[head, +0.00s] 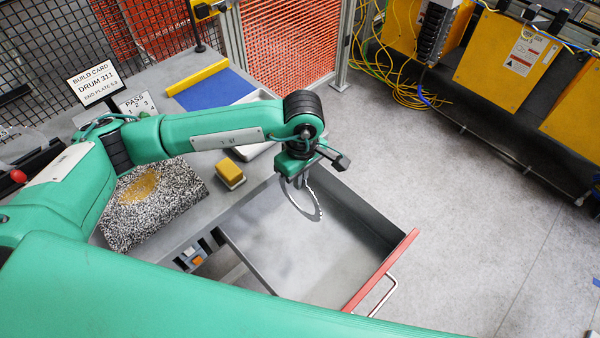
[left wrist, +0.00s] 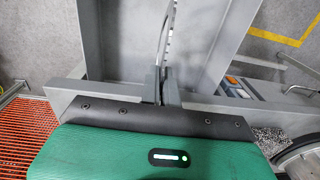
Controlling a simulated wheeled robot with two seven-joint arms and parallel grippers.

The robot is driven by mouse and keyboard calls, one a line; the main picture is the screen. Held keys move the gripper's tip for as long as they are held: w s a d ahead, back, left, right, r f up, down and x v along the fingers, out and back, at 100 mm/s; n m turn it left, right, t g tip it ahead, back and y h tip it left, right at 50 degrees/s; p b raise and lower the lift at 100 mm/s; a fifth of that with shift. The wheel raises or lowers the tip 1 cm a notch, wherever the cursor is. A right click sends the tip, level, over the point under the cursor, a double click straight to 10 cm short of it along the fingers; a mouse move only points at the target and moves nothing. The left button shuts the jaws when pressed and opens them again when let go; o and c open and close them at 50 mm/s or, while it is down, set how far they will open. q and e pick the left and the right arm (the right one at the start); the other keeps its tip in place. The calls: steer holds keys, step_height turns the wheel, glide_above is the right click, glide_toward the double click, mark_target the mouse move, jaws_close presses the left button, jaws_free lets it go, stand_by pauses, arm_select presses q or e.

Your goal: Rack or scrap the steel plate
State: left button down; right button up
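The steel plate (head: 318,213) is a thin ring, held on edge over the open drawer (head: 262,262). My left gripper (head: 300,181) is shut on its upper edge. In the left wrist view the plate (left wrist: 168,32) rises edge-on from between the fingers (left wrist: 162,86), with a toothed edge showing. The drawer is grey with a red front edge (head: 382,268) and looks empty. The build card (head: 93,83) reads "DRUM 311", with a smaller line too small to read surely. A "PASS" card (head: 137,103) with numbers stands beside it. My right gripper is not in view.
On the bench are a blue mat (head: 212,92), a yellow bar (head: 197,77), a yellow block (head: 230,172) and a speckled pad (head: 178,200) with a yellowish patch. A pale tray (head: 262,151) is partly hidden by my arm. Open floor (head: 470,200) lies right of the drawer.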

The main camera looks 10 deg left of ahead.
arm_select(q)
steer(key=c, duration=1.6)
jaws_free()
steer(key=shift+r, duration=0.15)
steer(key=shift+w+d+r+b, duration=0.1)
steer(key=shift+r+b, duration=0.85)
steer(key=shift+r, duration=2.45)
steer(key=shift+w+d+r+b, duration=0.1)
steer(key=shift+r+b, duration=0.85)
steer(key=shift+r, duration=2.45)
